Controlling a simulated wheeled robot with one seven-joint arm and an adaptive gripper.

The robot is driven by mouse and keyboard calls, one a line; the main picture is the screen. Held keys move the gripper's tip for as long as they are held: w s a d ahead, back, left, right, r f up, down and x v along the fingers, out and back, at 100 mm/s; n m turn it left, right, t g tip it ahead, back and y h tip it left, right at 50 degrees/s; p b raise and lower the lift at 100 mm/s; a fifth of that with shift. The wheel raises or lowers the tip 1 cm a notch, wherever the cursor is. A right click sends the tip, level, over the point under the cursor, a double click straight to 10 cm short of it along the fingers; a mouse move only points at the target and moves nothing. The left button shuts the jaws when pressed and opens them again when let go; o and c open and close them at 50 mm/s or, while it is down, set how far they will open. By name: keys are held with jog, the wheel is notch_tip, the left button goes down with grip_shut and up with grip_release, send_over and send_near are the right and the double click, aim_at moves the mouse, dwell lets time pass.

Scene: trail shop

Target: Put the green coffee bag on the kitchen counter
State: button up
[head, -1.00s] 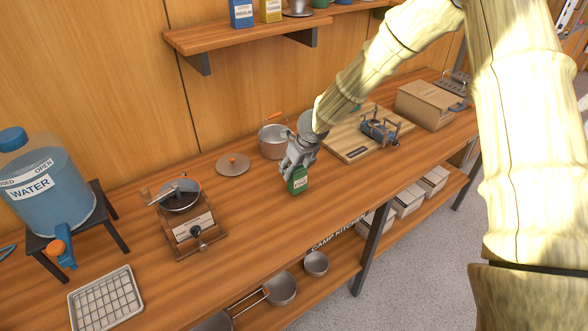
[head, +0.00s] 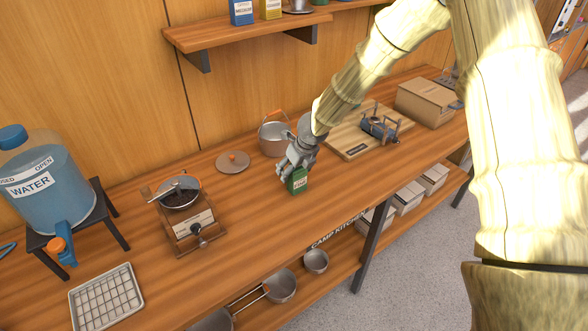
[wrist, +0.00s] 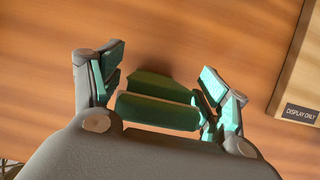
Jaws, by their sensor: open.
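The green coffee bag (head: 298,182) stands upright on the wooden kitchen counter (head: 262,215), near its middle. In the wrist view the bag (wrist: 157,111) is between my two spread fingers, with visible gaps at its sides. My gripper (head: 292,168) is open and sits just above and around the top of the bag. In the wrist view my gripper's fingertips (wrist: 163,90) show teal pads apart from each other. The bag's upper part is partly hidden by the fingers in the head view.
A pot (head: 274,138) and its lid (head: 233,162) are behind and left. A board (head: 352,148) with a small stove (head: 380,128) lies to the right. A coffee grinder (head: 188,215) and water jug (head: 48,185) stand left. Counter space in front is clear.

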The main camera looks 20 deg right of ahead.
jog(key=shift+r, duration=0.15)
jog(key=shift+s+r, duration=0.15)
jog(key=shift+r, duration=0.45)
jog(key=b+v, duration=0.1)
jog(key=v, duration=0.9)
jog(key=shift+s+d+r, duration=0.15)
jog(key=shift+s+r, duration=0.05)
jog(key=shift+r, duration=0.1)
dwell(1.5)
